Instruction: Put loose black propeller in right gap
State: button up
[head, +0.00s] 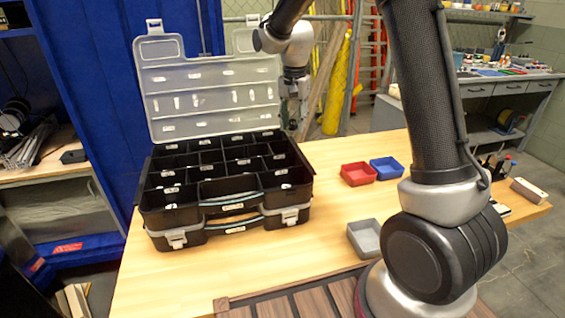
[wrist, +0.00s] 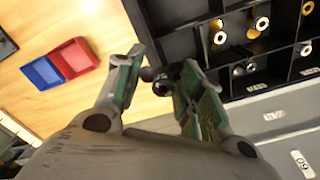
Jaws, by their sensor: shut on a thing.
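My gripper (wrist: 163,70) has its green-padded fingers closed on a small black part (wrist: 160,84), which looks like the loose black propeller; its shape is mostly hidden between the fingertips. In the head view my gripper (head: 292,112) points down by the back right corner of the black organizer box (head: 222,212). In the wrist view the fingertips are next to the box's outer wall (wrist: 145,22), with the held part over or beside it; I cannot tell its height. The box is open and divided into compartments. Gold and silver ring-ended parts (wrist: 262,23) stand in some of them. I cannot make out the right gap.
The box's clear lid (head: 205,95) stands raised at its back, close to my gripper. A red tray (head: 358,174), a blue tray (head: 387,167) and a grey tray (head: 365,237) lie to the right. The wooden table between box and trays is clear.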

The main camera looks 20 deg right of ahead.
notch_tip(320, 180, up, 3)
jog(key=w+a+m, duration=0.1)
jog(key=a+m, duration=0.2)
jog(key=m, duration=0.2)
notch_tip(320, 180, down, 9)
jog(key=shift+w+f, duration=0.1)
jog(key=shift+w, duration=0.05)
jog(key=shift+f, duration=0.25)
jog(key=shift+s+f, duration=0.2)
jog(key=shift+f, duration=0.15)
jog(key=o, duration=0.7)
jog(key=shift+f, duration=0.15)
jog(key=shift+w, duration=0.1)
